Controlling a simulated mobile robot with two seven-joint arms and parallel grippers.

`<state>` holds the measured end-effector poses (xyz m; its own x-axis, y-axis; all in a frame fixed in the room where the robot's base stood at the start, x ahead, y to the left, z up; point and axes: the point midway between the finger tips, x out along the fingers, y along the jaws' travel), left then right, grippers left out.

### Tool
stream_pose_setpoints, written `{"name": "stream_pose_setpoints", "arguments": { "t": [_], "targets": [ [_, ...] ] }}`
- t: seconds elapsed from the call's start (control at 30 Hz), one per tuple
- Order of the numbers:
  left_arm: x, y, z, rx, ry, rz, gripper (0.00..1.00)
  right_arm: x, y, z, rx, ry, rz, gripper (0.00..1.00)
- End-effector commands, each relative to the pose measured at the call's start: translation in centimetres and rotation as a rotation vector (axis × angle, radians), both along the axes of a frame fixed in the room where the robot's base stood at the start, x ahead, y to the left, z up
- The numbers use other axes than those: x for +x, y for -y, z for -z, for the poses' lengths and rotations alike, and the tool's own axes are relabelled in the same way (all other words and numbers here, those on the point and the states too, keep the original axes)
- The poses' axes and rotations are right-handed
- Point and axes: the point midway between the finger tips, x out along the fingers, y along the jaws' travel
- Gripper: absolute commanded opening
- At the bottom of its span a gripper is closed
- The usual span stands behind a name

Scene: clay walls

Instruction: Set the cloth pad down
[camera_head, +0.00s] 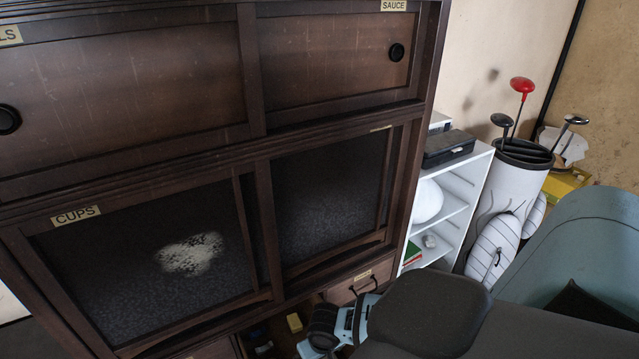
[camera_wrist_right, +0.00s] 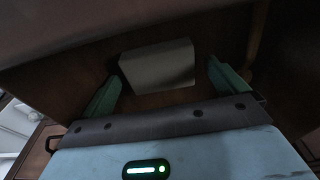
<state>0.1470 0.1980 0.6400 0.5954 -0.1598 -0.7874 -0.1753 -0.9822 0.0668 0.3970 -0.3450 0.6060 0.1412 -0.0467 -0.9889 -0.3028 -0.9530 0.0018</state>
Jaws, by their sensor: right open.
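The cloth pad is a small yellow block (camera_head: 294,322) low in the head view, in a dark wooden space at the foot of the cabinet. In the right wrist view the pad looks grey-beige (camera_wrist_right: 158,66) against a brown wooden surface. My right gripper (camera_wrist_right: 162,72) is open, with one green finger on each side of the pad and a visible gap at both sides. In the head view my right gripper (camera_head: 308,346) is beside the pad, partly hidden by my dark arm. I cannot tell whether the pad rests fully on the wood. My left gripper is not in view.
The dark cabinet (camera_head: 262,145) has sliding doors; a whitish smear (camera_head: 191,254) marks the panel labelled CUPS. A drawer (camera_head: 360,280) with a handle is close to my right arm.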

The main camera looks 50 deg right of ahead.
Motion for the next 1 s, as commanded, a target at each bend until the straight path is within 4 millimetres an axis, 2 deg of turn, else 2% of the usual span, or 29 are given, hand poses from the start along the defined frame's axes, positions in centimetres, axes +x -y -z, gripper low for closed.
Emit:
{"name": "stream_pose_setpoints", "arguments": {
  "t": [0.23, 0.7, 0.83, 1.0],
  "targets": [
    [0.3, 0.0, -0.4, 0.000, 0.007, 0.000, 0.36, 0.0, 0.0, -1.1, 0.000, 0.002, 0.000, 0.98],
    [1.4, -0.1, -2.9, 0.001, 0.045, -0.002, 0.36, -1.1, -0.4, -9.8, 0.000, 0.007, -0.001, 0.98],
    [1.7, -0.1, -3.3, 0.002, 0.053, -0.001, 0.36, -1.5, -0.5, -11.2, 0.001, 0.003, 0.000, 0.98],
    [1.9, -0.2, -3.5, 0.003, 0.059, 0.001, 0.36, -1.7, -0.5, -12.0, 0.000, 0.000, 0.001, 0.98]
  ]
}}
